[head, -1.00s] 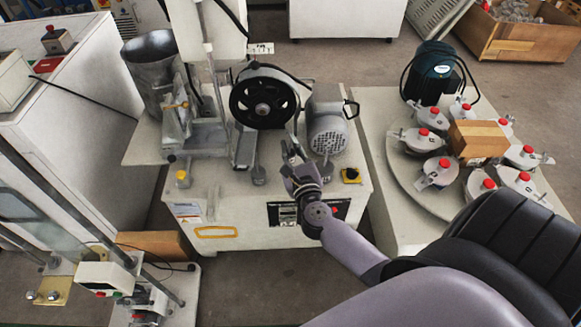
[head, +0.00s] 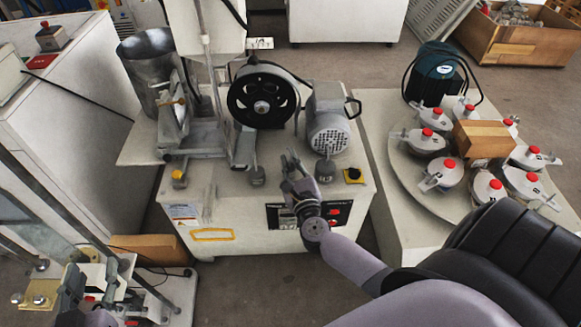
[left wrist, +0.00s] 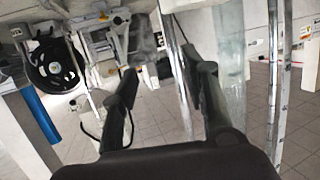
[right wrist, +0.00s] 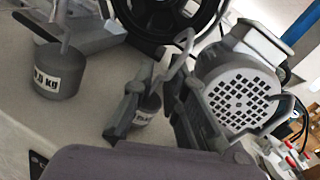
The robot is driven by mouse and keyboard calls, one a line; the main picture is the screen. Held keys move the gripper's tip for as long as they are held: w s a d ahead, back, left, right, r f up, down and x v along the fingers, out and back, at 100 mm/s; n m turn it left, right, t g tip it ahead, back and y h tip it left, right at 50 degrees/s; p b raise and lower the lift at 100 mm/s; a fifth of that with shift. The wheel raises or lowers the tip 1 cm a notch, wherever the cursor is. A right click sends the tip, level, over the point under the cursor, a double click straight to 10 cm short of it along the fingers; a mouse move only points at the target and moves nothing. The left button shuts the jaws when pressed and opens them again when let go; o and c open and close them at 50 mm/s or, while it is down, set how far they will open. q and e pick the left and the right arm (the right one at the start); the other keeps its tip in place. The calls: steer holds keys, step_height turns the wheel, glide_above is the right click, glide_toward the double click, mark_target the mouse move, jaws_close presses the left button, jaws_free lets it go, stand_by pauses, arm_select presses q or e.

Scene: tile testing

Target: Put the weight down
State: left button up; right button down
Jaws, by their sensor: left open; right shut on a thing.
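A small grey labelled weight (right wrist: 147,112) shows between the fingers of my right gripper (right wrist: 160,95) in the right wrist view, partly covered by them. My right gripper (head: 290,160) is over the front of the white machine's top (head: 215,180) in the head view and is shut on the weight. Whether the weight's underside touches the top cannot be told. A second grey weight (right wrist: 57,72) with a kg label stands to the left, also in the head view (head: 257,175). My left gripper (left wrist: 165,85) is open and empty.
A black wheel (head: 262,103) and a grey motor (head: 328,130) stand behind my right gripper. A yellow-and-black switch (head: 353,175) sits at the top's right edge.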

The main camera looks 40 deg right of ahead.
arm_select(q)
steer(key=shift+w+d+r+t+h, duration=0.15)
steer(key=shift+r+t, duration=0.2)
steer(key=shift+r, duration=0.2)
steer(key=shift+w+d+r+t+h, duration=0.15)
steer(key=shift+r+t, duration=0.15)
steer(key=shift+r, duration=0.2)
steer(key=shift+w+d+r+t, duration=0.15)
steer(key=shift+r+t, duration=0.2)
steer(key=shift+r, duration=0.2)
arm_select(e)
steer(key=shift+f, duration=0.5)
arm_select(q)
steer(key=shift+a, duration=0.1)
arm_select(e)
steer(key=shift+f+b, duration=0.15)
steer(key=shift+b, duration=0.15)
arm_select(q)
steer(key=shift+r+t, duration=0.3)
steer(key=shift+r, duration=0.2)
arm_select(e)
steer(key=c, duration=1.6)
jaws_free()
